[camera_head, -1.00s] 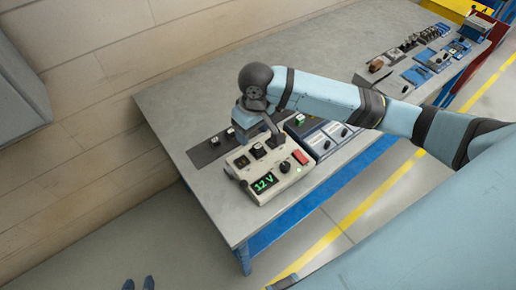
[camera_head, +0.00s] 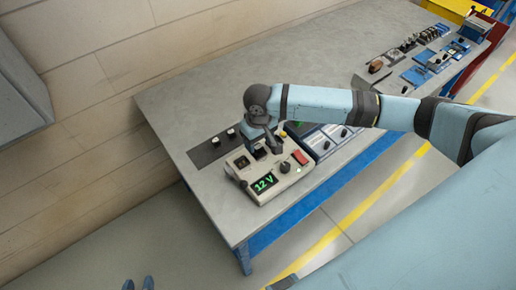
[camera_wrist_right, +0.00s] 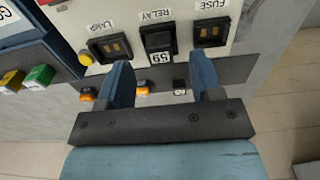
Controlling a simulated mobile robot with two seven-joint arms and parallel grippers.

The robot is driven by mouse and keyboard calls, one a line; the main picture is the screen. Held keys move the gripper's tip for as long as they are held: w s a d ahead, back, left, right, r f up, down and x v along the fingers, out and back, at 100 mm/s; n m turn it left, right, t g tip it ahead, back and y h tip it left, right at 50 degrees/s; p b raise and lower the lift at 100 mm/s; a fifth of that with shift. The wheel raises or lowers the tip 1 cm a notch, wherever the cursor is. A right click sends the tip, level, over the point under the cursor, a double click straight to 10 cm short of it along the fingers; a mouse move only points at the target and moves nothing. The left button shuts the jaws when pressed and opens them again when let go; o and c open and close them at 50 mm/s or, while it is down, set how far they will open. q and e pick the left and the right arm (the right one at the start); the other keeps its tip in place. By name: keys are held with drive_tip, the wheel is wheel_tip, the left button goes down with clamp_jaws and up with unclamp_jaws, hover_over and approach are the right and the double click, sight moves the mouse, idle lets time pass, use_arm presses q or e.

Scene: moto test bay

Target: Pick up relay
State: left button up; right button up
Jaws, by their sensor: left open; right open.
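A black relay (camera_wrist_right: 160,40) with a label reading 59 sits in the RELAY socket of the cream test box (camera_head: 270,197), seen in the right wrist view between the LAMP (camera_wrist_right: 110,47) and FUSE (camera_wrist_right: 210,32) sockets. My right gripper (camera_wrist_right: 163,75) is open, one finger to each side below the relay, with nothing between them. In the head view my right gripper (camera_head: 267,138) hangs over the back of the box and hides part of it. Whether the fingers touch the relay cannot be told. My left gripper (camera_head: 138,284) is open and empty at the bottom edge.
The box display reads 12 V. A dark strip (camera_head: 205,155) with small parts lies behind it on the grey bench (camera_head: 210,195). Blue-and-white units (camera_head: 320,143) stand to its right. More parts and tools (camera_head: 410,60) lie at the far right. The bench's back left is clear.

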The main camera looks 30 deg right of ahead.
sight(259, 148)
drive_tip(key=shift+f, duration=1.9)
drive_tip(key=shift+s, duration=0.1)
drive_tip(key=c, duration=1)
drive_tip(key=shift+r, duration=0.1)
